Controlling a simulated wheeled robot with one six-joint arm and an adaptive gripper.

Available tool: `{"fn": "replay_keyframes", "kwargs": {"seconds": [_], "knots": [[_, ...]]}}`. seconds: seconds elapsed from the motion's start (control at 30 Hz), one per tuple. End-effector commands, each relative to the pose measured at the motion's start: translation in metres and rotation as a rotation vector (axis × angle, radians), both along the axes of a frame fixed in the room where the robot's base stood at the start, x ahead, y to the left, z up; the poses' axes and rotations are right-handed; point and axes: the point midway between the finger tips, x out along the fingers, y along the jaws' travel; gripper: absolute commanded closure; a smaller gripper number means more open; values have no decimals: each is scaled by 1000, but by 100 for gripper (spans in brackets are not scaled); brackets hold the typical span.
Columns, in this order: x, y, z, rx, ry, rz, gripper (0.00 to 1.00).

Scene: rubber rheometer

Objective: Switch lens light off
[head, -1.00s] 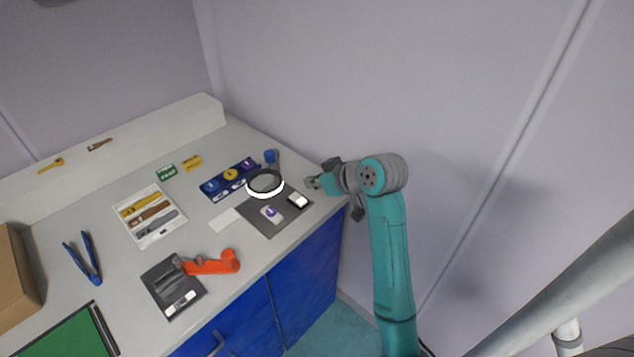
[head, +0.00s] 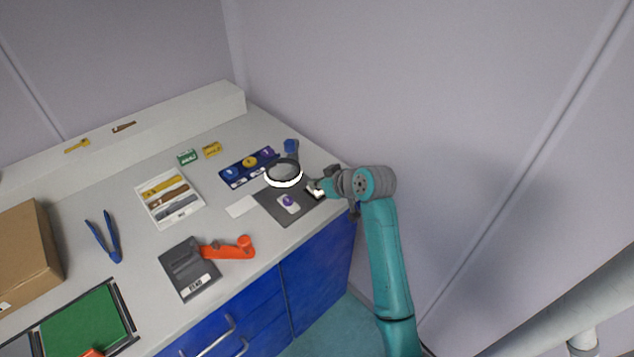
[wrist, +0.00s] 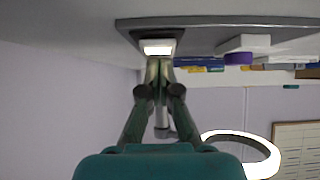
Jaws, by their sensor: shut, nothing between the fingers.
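The lens (head: 284,182) is a round magnifier with a glowing white ring, standing over the dark mat (head: 270,206) at the right end of the counter. The ring also glows at the lower right of the wrist view (wrist: 262,168). The switch (head: 316,194) is a small block with a bright white face on the mat's right side. My gripper (head: 317,186) is shut and empty, right at the switch. In the wrist view the fingertips (wrist: 155,62) meet the edge of the switch's lit face (wrist: 158,49); I cannot tell whether they press it.
A grey device with an orange arm (head: 186,272), a sample tray (head: 190,213) and blue tongs (head: 105,240) lie left. The wall is close on the right.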

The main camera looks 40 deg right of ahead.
Motion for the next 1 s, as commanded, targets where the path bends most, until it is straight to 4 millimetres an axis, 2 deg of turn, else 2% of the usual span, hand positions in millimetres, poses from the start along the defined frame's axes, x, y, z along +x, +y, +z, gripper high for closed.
{"fn": "replay_keyframes", "kwargs": {"seconds": [0.53,1.0], "knots": [[2,0,-4,-1,49,1,100],[17,1,-1,-1,48,1,100]]}}
